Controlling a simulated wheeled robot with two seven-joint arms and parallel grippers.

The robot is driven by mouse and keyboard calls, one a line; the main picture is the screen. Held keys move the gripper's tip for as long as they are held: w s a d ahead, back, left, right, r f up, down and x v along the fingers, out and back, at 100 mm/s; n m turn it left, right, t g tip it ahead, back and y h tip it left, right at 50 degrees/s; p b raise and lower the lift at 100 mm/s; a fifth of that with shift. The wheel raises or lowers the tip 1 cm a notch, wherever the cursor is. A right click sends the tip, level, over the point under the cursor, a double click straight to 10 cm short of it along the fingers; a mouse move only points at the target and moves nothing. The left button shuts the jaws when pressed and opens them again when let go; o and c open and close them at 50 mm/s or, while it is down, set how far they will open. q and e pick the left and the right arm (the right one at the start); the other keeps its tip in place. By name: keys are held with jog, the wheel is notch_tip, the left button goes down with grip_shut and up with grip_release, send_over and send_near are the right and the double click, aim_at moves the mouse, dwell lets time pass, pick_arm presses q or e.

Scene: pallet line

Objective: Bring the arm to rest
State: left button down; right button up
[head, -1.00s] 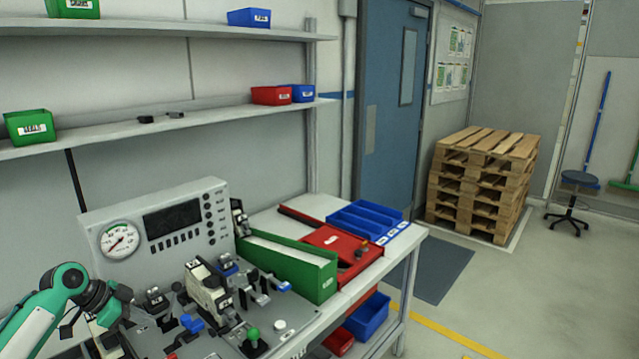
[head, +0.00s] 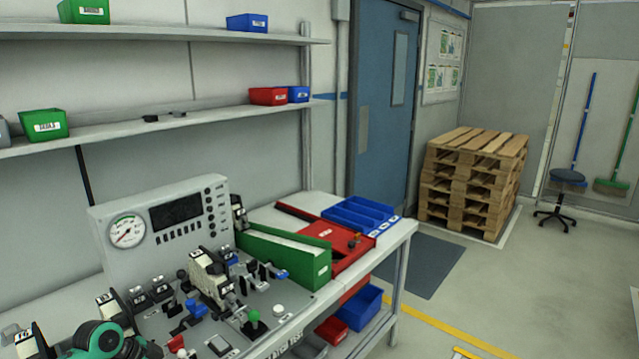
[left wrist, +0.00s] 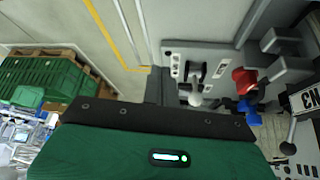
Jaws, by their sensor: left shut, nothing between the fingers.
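My left arm's green and black joint (head: 100,340) shows at the bottom left of the head view, low at the near edge of the control bench. In the left wrist view, the green gripper housing fills the bottom, and my left gripper's dark fingers (left wrist: 155,80) point up, shut and empty. They appear apart from the grey panel with its levers, though the distance is hard to judge. My right gripper is in neither view.
A grey console with a gauge (head: 126,230) stands on the bench among several levers and knobs. A green bin (head: 310,262) and blue tray (head: 372,212) lie to its right. Stacked pallets (head: 470,185) and a stool (head: 567,178) stand beyond. Floor at right is mostly clear.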

pick_arm(q)
jog(key=s+d+f+n+y, duration=0.1)
jog(key=s+d+f, duration=0.6)
jog(key=s, duration=0.1)
jog(key=s+d+n+y, duration=0.2)
jog(key=s+n, duration=0.2)
jog(key=s, duration=0.8)
jog(key=s+d+n+y, duration=0.2)
jog(key=s+n, duration=0.2)
jog(key=s, duration=0.8)
notch_tip(320, 180, down, 31)
jog(key=s+a+f+g, duration=0.2)
jog(key=s+a+f, duration=0.1)
jog(key=s+f, duration=1.5)
jog(key=shift+s+f+m, duration=0.3)
jog(key=shift+s+f, duration=0.1)
jog(key=shift+s, duration=0.45)
jog(key=shift+a, duration=0.1)
